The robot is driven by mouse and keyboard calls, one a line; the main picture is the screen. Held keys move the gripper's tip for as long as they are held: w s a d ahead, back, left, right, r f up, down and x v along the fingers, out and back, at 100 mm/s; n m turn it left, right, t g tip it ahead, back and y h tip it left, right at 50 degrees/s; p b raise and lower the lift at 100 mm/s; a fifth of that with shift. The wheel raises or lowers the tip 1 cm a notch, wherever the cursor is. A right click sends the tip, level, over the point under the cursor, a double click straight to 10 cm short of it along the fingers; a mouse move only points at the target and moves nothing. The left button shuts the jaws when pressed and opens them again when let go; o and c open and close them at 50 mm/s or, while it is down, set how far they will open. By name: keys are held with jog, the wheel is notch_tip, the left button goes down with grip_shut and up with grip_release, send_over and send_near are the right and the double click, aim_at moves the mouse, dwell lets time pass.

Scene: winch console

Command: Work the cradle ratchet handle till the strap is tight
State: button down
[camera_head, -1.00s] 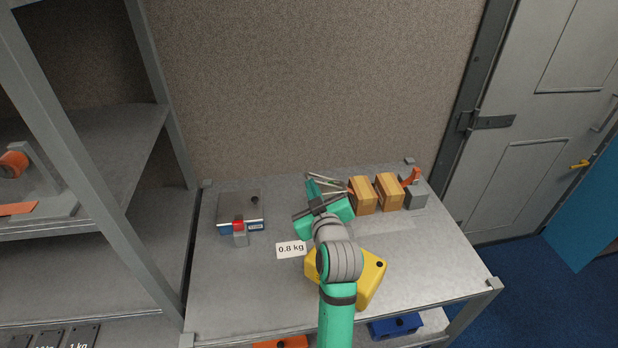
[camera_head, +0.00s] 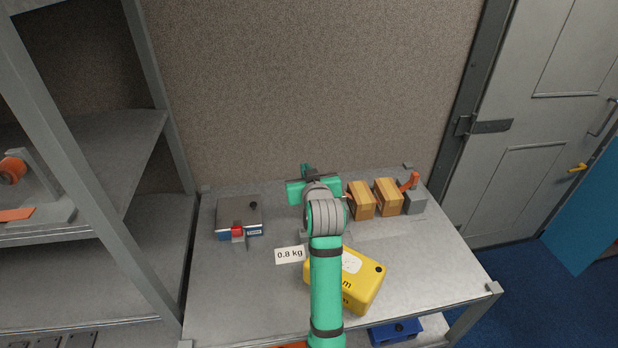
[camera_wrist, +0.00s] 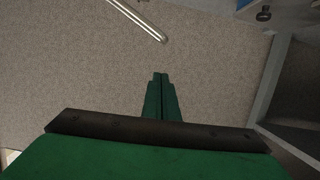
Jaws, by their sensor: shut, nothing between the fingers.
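An orange handle (camera_head: 411,181) stands up from a grey block (camera_head: 415,201) at the right end of the wooden blocks; it looks like the ratchet handle. Two wooden blocks (camera_head: 375,198) stand side by side to its left, probably part of the cradle. I cannot make out a strap. My gripper (camera_wrist: 160,78) is shut and empty, its green fingers together in the wrist view. In the head view it is at the back of the table, left of the wooden blocks and well apart from the orange handle. My wrist hides what is behind it.
A metal rod (camera_wrist: 140,20) shows near the fingertips in the wrist view. A yellow case (camera_head: 362,285) lies at the front of the table, a 0.8 kg tag (camera_head: 290,255) beside it. A grey box (camera_head: 239,215) stands left. The wall is close behind.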

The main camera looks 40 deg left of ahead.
jog(key=shift+w+a+f, duration=0.1)
jog(key=shift+w+f, duration=0.05)
jog(key=shift+f, duration=0.9)
jog(key=shift+w+f, duration=0.1)
jog(key=shift+f, duration=0.95)
jog(key=f, duration=0.1)
jog(key=f+n, duration=0.1)
jog(key=s+a+f+n+t, duration=0.1)
jog(key=shift+s+h, duration=0.1)
jog(key=shift+h, duration=0.2)
jog(key=shift+r, duration=0.1)
